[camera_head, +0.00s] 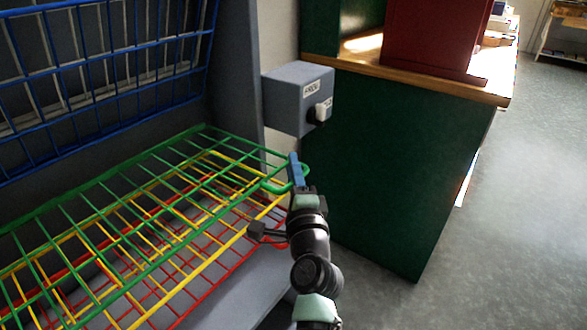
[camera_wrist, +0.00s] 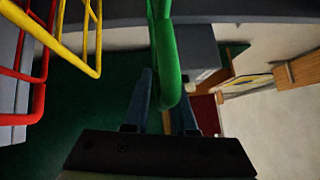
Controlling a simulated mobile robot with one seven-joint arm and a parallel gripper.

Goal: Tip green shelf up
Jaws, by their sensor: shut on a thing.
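The green wire shelf (camera_head: 110,222) lies roughly level across the grey rack in the head view, above a yellow and a red wire shelf. A green loop (camera_head: 303,172) sticks out at its right front corner. My gripper (camera_head: 296,170) is at this loop, its blue fingers around it. In the wrist view the green loop (camera_wrist: 168,60) hangs down between the two blue fingers of my gripper (camera_wrist: 166,95). My gripper is shut on the loop. Part of the loop is hidden behind the fingers in the head view.
A blue wire shelf (camera_head: 100,75) stands tilted up at the rack's back. The yellow shelf (camera_head: 182,274) and red shelf (camera_head: 212,276) lie just below the green one. A grey box with a knob (camera_head: 290,92) and a dark green cabinet (camera_head: 400,165) stand right of the rack. Floor is clear at far right.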

